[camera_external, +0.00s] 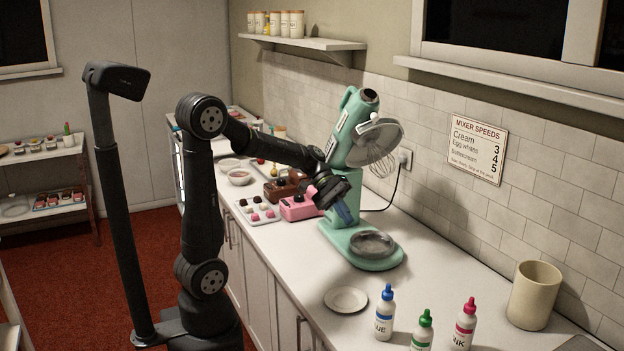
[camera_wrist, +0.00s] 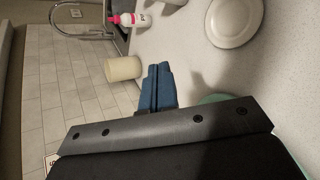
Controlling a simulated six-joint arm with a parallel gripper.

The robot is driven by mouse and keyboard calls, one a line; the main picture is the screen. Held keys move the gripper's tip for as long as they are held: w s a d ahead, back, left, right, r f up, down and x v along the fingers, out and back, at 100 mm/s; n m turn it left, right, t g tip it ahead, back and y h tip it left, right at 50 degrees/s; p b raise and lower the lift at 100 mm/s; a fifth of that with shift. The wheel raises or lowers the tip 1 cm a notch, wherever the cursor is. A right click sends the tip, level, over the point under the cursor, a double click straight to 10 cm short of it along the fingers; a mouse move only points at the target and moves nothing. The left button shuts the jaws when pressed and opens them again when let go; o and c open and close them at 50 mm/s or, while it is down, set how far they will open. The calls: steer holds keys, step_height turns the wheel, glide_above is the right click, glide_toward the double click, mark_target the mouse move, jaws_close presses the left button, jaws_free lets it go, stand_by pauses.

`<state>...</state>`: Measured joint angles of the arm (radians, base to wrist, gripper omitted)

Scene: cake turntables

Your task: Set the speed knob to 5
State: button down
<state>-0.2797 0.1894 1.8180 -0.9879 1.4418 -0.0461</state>
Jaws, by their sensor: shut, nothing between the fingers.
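The teal stand mixer (camera_external: 364,130) stands on the counter with its head tilted up. Its base (camera_external: 350,238) holds a shallow grey bowl or disc (camera_external: 372,243). I cannot clearly make out a speed knob or its setting; my arm covers part of the mixer's near side. A wall sign headed "Mixer Speeds" (camera_external: 476,148) lists 3, 4 and 5. My gripper (camera_external: 345,214) is in front of the mixer's column, above the base, its blue fingers pointing down. In the wrist view the fingers (camera_wrist: 157,90) are together and empty, with a teal edge of the mixer (camera_wrist: 213,98) beside them.
A pink box (camera_external: 300,208) and a brown box (camera_external: 279,190) stand left of my gripper, near a tray of sweets (camera_external: 257,212). A white plate (camera_external: 346,300), several capped bottles (camera_external: 385,315) and a beige crock (camera_external: 534,295) stand to the front right.

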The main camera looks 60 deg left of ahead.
steer(key=w+a+r+n+t+h, duration=0.15)
steer(key=a+t, duration=0.35)
steer(key=a, duration=1.1)
steer(key=w+a+r+n+t, duration=0.1)
steer(key=w+a+n+t, duration=0.3)
steer(key=a, duration=1.3)
steer(key=s+a+m+t, duration=0.1)
steer(key=s+a+t, duration=0.3)
steer(key=s+a, duration=0.4)
steer(key=a, duration=0.3)
steer(key=shift+s+a+r, duration=0.15)
steer(key=shift+r, duration=0.15)
steer(key=shift+y, duration=0.25)
steer(key=s+d+x, duration=0.1)
steer(key=d+x, duration=0.1)
steer(key=x, duration=1.1)
steer(key=shift+s+r, duration=0.35)
steer(key=shift+s, duration=0.05)
